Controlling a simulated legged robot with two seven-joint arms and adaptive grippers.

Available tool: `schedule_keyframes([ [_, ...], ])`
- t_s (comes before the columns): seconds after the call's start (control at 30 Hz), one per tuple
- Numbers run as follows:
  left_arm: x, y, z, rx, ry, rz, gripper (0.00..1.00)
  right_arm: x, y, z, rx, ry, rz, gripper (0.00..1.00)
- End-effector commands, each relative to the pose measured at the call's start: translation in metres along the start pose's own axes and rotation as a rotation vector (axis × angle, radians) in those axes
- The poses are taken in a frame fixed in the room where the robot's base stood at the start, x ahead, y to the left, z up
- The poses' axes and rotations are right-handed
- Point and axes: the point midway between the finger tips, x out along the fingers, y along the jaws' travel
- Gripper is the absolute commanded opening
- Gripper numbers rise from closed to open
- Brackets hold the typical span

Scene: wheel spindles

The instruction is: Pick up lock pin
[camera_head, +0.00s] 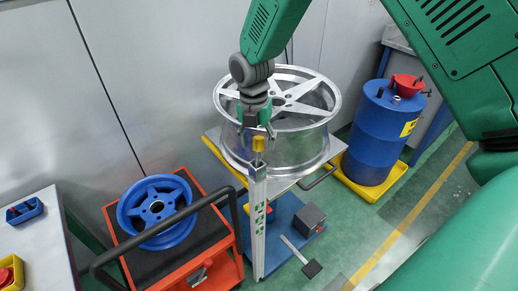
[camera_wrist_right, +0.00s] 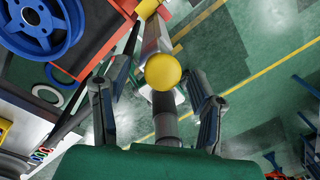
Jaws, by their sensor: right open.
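A yellow knob (camera_head: 258,144), which looks like the head of the lock pin, stands at the top of an upright silver post (camera_head: 257,215). In the right wrist view the round yellow knob (camera_wrist_right: 163,71) lies between my two fingers. My right gripper (camera_head: 257,130) points down just above and around the knob. In the wrist view the right gripper (camera_wrist_right: 158,95) is open, with a gap between each finger and the knob. My left gripper is not in view.
A silver wheel (camera_head: 285,150) sits on a lift table behind the post. A blue wheel (camera_head: 156,209) lies on an orange cart (camera_head: 222,273) with a black handle at left. A blue barrel (camera_head: 381,135) stands at right. Green floor is free at lower right.

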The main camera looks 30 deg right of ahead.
Motion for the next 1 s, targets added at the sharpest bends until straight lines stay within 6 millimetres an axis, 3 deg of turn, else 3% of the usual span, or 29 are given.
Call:
schedule_keyframes([
  [0.17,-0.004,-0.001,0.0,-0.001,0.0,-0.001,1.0,0.021,-0.003,0.002,0.0,0.004,0.001,0.51],
  [0.4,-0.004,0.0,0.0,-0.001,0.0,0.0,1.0,0.025,-0.006,0.006,0.001,0.006,0.007,0.51],
  [0.43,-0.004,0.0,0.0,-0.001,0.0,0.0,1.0,0.025,-0.006,0.006,0.001,0.007,0.007,0.48],
  [0.57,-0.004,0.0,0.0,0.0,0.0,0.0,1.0,0.025,-0.005,0.005,0.001,0.005,0.005,0.02],
  [1.0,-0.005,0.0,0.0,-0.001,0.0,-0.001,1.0,0.022,-0.003,0.002,0.001,0.004,0.004,0.0],
])
